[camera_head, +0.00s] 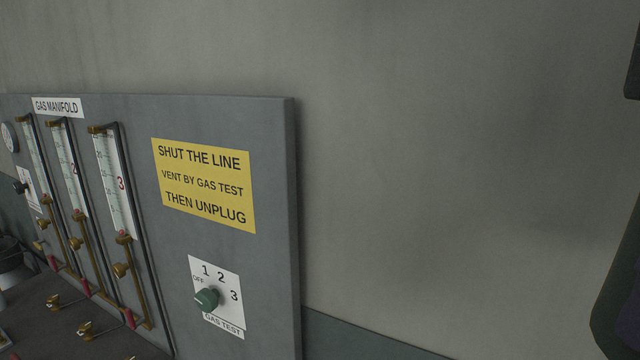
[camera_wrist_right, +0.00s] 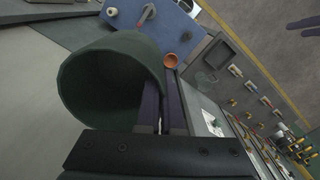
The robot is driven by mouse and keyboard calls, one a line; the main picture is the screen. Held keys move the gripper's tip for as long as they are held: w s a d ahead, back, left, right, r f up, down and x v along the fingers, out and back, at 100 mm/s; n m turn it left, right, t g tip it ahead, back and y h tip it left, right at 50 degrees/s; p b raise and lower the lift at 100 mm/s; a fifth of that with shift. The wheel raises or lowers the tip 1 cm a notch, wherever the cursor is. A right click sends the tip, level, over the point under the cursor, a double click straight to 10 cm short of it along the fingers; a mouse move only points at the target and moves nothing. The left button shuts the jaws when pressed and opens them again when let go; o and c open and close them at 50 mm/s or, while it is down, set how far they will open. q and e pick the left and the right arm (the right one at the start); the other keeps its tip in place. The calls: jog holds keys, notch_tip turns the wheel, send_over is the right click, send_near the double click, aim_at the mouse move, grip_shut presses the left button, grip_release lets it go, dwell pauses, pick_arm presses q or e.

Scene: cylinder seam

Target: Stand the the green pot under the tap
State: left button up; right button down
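The green pot (camera_wrist_right: 100,85) fills the left of the right wrist view, its wide mouth open to view. My right gripper (camera_wrist_right: 162,105) has one dark finger inside the pot and the other outside, with the pot's wall pinched between them. Part of a dark green surface, likely the pot (camera_head: 612,310), shows at the right edge of the head view. Two dark prongs at the top right of the wrist view look like my left gripper (camera_wrist_right: 304,26), fingers apart and empty. I cannot make out a tap for certain.
A grey gas manifold panel (camera_head: 270,270) with gauges, a yellow sign (camera_head: 205,185) and a green knob (camera_head: 207,298) stands at left.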

jog(key=shift+m, duration=0.9)
jog(key=w+a+f+b, duration=0.1)
jog(key=f+b, duration=1.8)
jog(key=f, duration=0.5)
jog(key=w+a+f+b, duration=0.1)
jog(key=f+b, duration=1.7)
jog(key=f, duration=0.6)
jog(key=w+a+f+b, duration=0.1)
jog(key=f+b, duration=1.8)
jog(key=f, duration=0.5)
jog(key=shift+w+b, duration=0.2)
jog(key=shift+b, duration=0.15)
jog(key=shift+f, duration=1.9)
jog(key=shift+b, duration=0.3)
